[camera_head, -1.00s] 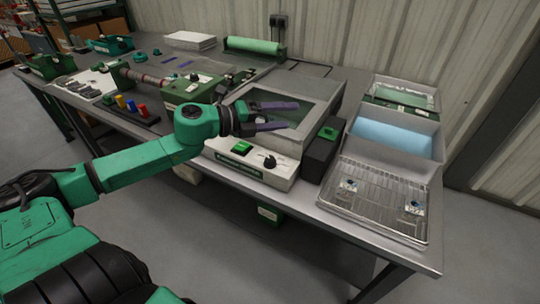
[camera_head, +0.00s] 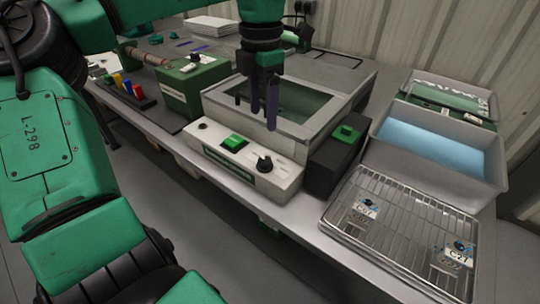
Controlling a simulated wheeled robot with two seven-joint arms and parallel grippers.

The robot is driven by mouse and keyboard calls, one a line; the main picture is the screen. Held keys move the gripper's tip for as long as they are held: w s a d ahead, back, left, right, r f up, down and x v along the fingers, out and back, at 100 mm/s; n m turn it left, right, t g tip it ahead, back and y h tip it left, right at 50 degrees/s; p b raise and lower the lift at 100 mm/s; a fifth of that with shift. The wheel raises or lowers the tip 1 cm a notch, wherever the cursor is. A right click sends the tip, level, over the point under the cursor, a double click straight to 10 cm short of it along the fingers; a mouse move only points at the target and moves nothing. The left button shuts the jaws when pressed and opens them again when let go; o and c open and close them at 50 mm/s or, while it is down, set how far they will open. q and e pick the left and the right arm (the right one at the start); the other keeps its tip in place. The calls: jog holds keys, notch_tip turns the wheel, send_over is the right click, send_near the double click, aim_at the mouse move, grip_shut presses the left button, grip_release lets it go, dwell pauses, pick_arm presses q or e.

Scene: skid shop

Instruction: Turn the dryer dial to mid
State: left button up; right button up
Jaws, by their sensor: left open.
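A black dial (camera_head: 264,163) sits on the sloped cream front panel of a grey open-topped unit (camera_head: 312,130), right of a green square button (camera_head: 234,142). I cannot tell for sure that this unit is the dryer. Another dark knob (camera_head: 195,58) stands on a green box (camera_head: 212,76) to the left. My left gripper (camera_head: 264,120) points down over the unit's open basin, behind and above the black dial and apart from it. Its two purple fingers are open with nothing between them. The dial's label marks are too small to read. My right gripper is out of view.
A black box with a green button (camera_head: 345,133) stands just right of the unit. Farther right are a blue-filled tray (camera_head: 385,155) and a wire rack (camera_head: 400,226) with tagged parts. Colored pieces (camera_head: 127,84) lie left. The floor in front is clear.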

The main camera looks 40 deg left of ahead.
aim_at(264, 160)
pick_arm(q)
notch_tip(264, 160, down, 13)
jog(key=shift+w+r+b, duration=0.1)
jog(key=shift+b, duration=0.55)
grip_shut()
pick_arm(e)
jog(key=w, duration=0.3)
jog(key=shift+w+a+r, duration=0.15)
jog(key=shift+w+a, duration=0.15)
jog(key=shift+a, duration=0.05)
